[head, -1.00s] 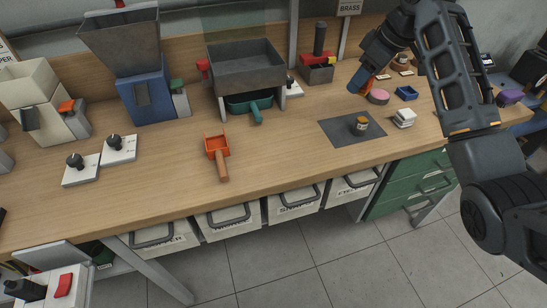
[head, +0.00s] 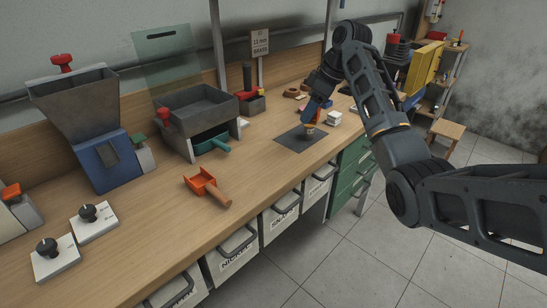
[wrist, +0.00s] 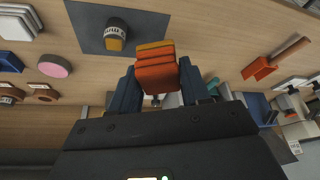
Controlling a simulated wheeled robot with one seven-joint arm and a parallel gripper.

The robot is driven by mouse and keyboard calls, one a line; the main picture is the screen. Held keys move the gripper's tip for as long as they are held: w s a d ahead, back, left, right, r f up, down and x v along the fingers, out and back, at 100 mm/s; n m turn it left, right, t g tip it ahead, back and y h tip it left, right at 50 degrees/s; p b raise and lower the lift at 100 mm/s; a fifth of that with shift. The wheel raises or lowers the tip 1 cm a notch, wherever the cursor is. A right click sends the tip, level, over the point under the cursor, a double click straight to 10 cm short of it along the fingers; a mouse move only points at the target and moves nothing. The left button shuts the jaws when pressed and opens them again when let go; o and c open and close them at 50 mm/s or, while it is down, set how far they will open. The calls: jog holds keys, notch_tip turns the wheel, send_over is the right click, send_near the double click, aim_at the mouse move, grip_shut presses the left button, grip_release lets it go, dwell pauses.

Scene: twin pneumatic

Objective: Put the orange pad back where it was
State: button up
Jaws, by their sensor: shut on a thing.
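The orange pad (wrist: 156,70) is held between the fingers of my gripper (wrist: 157,84) in the wrist view. It looks like a layered orange block, with a lighter orange band at its far end. In the head view my gripper (head: 314,108) is over the back right part of the dark grey mat (head: 289,143). A small jar with an orange-yellow band (wrist: 115,34) stands on the mat, just beyond the pad in the wrist view. I cannot tell the exact gap between pad and jar.
A white stack (head: 334,118) sits right of the mat. A pink disc (wrist: 55,66) and a blue tray (wrist: 10,62) lie nearby. An orange scoop (head: 207,187) lies on the bench, left of the mat. Open bench lies between scoop and mat.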

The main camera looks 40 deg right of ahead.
jog(key=p, duration=0.1)
send_over(274, 158)
jog(key=s, duration=0.2)
jog(key=f, duration=0.5)
jog(key=shift+w+d+f, duration=0.25)
jog(key=shift+d+f, duration=0.1)
jog(key=shift+f, duration=0.05)
jog(key=shift+f+p, duration=0.4)
jog(key=shift+f, duration=1.65)
jog(key=shift+f, duration=0.15)
jog(key=o, duration=0.9)
jog(key=shift+o, duration=0.2)
jog(key=v, duration=1.2)
